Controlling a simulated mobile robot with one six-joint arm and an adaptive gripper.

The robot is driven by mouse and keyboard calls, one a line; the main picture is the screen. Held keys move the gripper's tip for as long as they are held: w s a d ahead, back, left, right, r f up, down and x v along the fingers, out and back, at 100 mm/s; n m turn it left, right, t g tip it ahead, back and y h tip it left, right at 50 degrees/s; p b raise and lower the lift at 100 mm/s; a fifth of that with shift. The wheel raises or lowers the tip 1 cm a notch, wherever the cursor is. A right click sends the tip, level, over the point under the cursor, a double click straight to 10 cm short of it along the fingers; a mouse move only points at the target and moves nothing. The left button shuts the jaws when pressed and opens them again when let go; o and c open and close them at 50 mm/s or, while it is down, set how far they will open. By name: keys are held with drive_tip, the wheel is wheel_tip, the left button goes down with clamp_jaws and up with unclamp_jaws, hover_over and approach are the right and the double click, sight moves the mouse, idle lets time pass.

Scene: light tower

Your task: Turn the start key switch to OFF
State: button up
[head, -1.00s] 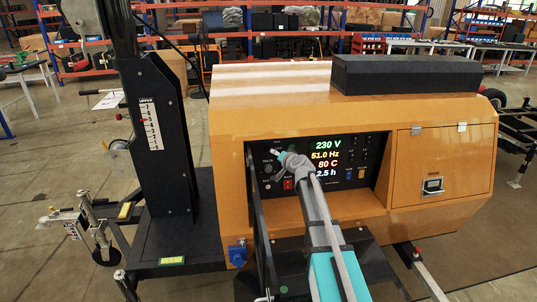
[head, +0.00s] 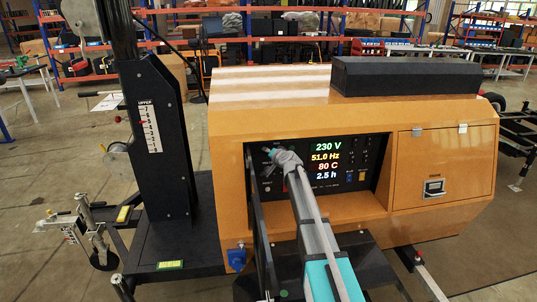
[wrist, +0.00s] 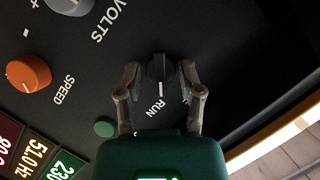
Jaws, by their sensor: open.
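The start key switch (wrist: 160,74) is a small black knob in the wrist view. Its white mark points toward the RUN label (wrist: 155,107). My gripper (wrist: 159,68) is open, with one finger on the left of the knob and one on the right. I cannot tell whether either finger touches it. Another label right of RUN is partly hidden by a finger, and I cannot read an OFF label. In the head view, my gripper (head: 271,152) is at the left part of the control panel (head: 352,150) and hides the switch.
An orange SPEED knob (wrist: 29,73), a grey VOLTS knob (wrist: 70,4) and a green button (wrist: 104,127) are close by. In the head view, the panel is recessed in the orange housing (head: 440,215), and a black mast (head: 155,130) stands left.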

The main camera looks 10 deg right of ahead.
drive_tip(key=c, duration=0.6)
drive_tip(key=shift+a, duration=0.2)
clamp_jaws()
drive_tip(key=shift+d, duration=0.15)
drive_tip(key=shift+n, duration=0.3)
drive_tip(key=shift+n+g+h+p, duration=0.4)
drive_tip(key=shift+n+h+p, duration=0.7)
drive_tip(key=shift+n+h, duration=1.3)
drive_tip(key=shift+n+y, duration=0.4)
drive_tip(key=shift+n, duration=0.1)
